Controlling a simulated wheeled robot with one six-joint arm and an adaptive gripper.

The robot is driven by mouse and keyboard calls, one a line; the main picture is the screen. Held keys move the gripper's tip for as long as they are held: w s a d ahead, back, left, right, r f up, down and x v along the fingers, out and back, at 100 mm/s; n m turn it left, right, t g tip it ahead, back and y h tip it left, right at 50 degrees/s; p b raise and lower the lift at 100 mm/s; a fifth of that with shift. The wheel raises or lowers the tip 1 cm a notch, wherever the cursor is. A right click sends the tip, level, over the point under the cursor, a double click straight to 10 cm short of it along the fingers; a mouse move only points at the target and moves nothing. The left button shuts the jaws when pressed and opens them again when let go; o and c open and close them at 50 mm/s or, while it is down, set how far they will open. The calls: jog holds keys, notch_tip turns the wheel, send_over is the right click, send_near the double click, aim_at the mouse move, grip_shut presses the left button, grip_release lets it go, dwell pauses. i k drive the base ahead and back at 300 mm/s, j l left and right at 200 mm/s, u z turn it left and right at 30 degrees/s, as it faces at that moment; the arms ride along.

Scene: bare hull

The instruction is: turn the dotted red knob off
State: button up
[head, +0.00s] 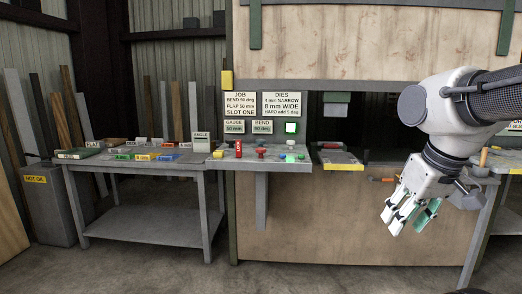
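A grey control shelf (262,166) on the front of the large machine carries several small controls. A red upright piece (239,149) with pale lettering stands on its left part. My gripper (407,222) hangs at the right, pointing down and left, well apart from the shelf. Its fingers look spread and empty.
A lit green square (291,128) shows above the shelf, beside several sign plates (240,104). A grey workbench (140,168) with labelled blocks stands at left. A yellow-edged tray (338,166) sits between shelf and arm. The floor in front is clear.

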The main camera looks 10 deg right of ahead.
aim_at(260, 151)
jog(key=i, duration=0.7)
jog(key=i+l, duration=0.15)
jog(key=i, duration=0.6)
jog(key=i+u, duration=0.1)
jog(key=i, duration=0.6)
